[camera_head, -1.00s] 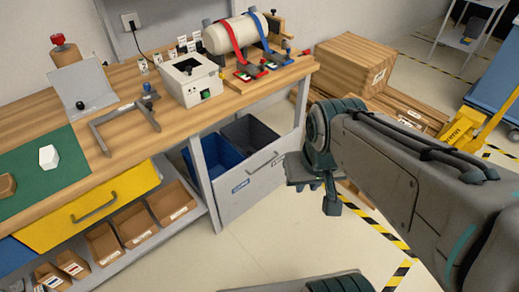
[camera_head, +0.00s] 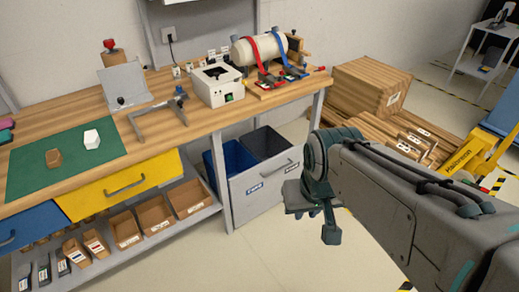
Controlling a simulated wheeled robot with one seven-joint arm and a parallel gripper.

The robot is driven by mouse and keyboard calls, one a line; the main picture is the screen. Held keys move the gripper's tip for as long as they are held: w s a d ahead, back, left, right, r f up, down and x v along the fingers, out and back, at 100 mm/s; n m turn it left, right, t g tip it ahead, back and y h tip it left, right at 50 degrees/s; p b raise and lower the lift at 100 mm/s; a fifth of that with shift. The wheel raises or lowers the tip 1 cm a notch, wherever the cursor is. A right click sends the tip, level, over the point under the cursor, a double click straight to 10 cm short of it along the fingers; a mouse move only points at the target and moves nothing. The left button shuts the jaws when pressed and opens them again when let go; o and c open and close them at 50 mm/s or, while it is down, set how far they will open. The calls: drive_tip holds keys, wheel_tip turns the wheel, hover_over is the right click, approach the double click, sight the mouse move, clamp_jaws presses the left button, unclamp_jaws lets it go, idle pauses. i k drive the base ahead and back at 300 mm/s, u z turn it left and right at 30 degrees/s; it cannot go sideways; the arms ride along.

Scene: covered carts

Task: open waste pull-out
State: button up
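The waste pull-out (camera_head: 264,191) stands under the right end of the workbench, with a grey front, a dark handle and small labels. Its top shows a blue bin (camera_head: 236,160) and a dark grey bin (camera_head: 266,142) inside. How far it is drawn out I cannot tell. My gripper (camera_head: 330,225) hangs to the right of the front panel in the picture, apart from the handle. Its fingers are small and partly hidden by my wrist, so whether they are open or shut is unclear.
The wooden workbench (camera_head: 60,128) carries a white box device (camera_head: 218,90) and a strapped cylinder (camera_head: 262,48). A yellow drawer (camera_head: 120,188) and open brown bins sit left of the pull-out. Wooden crates (camera_head: 372,88) and a yellow pallet truck (camera_head: 470,155) stand right. The floor before the pull-out is clear.

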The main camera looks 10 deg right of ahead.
sight(255, 185)
drive_tip(key=z, duration=0.1)
drive_tip(key=i, duration=1.1)
drive_tip(key=z, duration=0.7)
